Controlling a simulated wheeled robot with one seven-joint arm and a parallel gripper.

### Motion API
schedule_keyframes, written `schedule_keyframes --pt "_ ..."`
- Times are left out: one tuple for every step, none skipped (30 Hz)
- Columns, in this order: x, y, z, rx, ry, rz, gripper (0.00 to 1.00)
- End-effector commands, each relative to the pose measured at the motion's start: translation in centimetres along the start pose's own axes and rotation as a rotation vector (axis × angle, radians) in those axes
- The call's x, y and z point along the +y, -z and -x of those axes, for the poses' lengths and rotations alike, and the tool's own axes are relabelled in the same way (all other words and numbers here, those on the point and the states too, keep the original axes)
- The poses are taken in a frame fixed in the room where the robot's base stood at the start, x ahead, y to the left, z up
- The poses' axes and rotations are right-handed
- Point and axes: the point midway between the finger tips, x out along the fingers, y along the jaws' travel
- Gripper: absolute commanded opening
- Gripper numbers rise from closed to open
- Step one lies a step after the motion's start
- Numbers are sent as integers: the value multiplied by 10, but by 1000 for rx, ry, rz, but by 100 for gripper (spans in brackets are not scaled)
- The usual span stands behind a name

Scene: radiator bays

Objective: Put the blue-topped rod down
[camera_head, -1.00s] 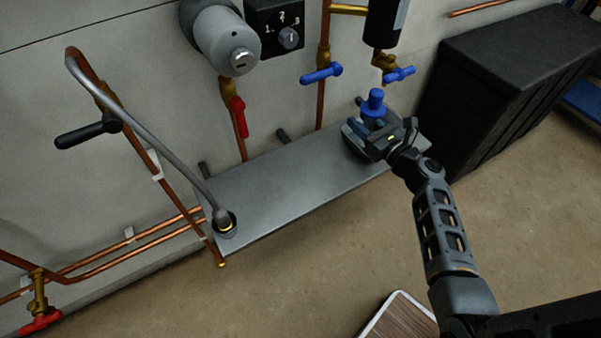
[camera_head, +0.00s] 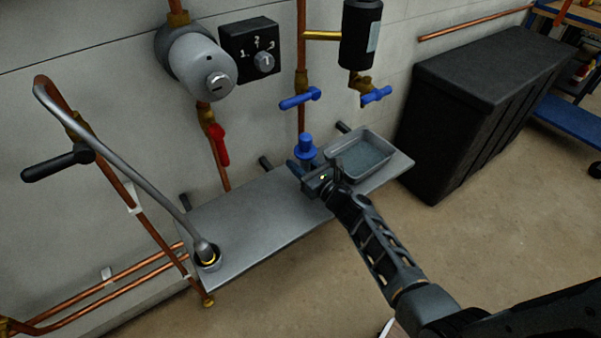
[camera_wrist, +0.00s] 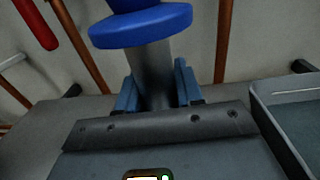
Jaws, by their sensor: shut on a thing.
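The blue-topped rod (camera_head: 306,147) is upright in my gripper (camera_head: 303,168), over the grey shelf (camera_head: 243,213) and left of the grey tray. In the wrist view its blue top (camera_wrist: 142,25) and grey shaft (camera_wrist: 152,72) show, with the shaft between the two blue fingers of my gripper (camera_wrist: 156,92). My gripper is shut on the shaft. The rod's lower end is hidden behind the gripper, so I cannot tell whether it touches the shelf.
The grey tray (camera_head: 389,160) sits at the shelf's right end. A grey spout (camera_head: 150,175) ends at the shelf's left end. Copper pipes with a red valve handle (camera_head: 218,145) and blue handles (camera_head: 300,98) are above. The shelf's middle is clear. A black cabinet (camera_head: 455,125) stands right.

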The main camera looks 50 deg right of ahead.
Motion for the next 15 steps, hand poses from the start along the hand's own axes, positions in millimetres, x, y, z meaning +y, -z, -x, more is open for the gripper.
schedule_keyframes --pt "-1 12 0 2 1 -2 0" --pt "-1 16 0 1 1 -1 0" --pt "-1 21 0 1 1 -2 0" --pt "-1 23 0 0 1 0 0" --pt "-1 25 0 -1 1 -1 0" --pt "-1 27 0 -1 1 0 0" --pt "-1 27 0 -1 0 0 0" --pt "-1 28 0 -1 0 1 0" --pt "-1 27 0 -1 0 1 0" --pt "-1 27 0 -2 0 1 0" --pt "-1 27 0 -2 0 1 0" --pt "-1 27 0 -2 0 1 0" --pt "-1 27 0 -2 0 1 0" --pt "-1 27 0 -1 0 1 0" --pt "-1 28 0 -1 0 1 0"
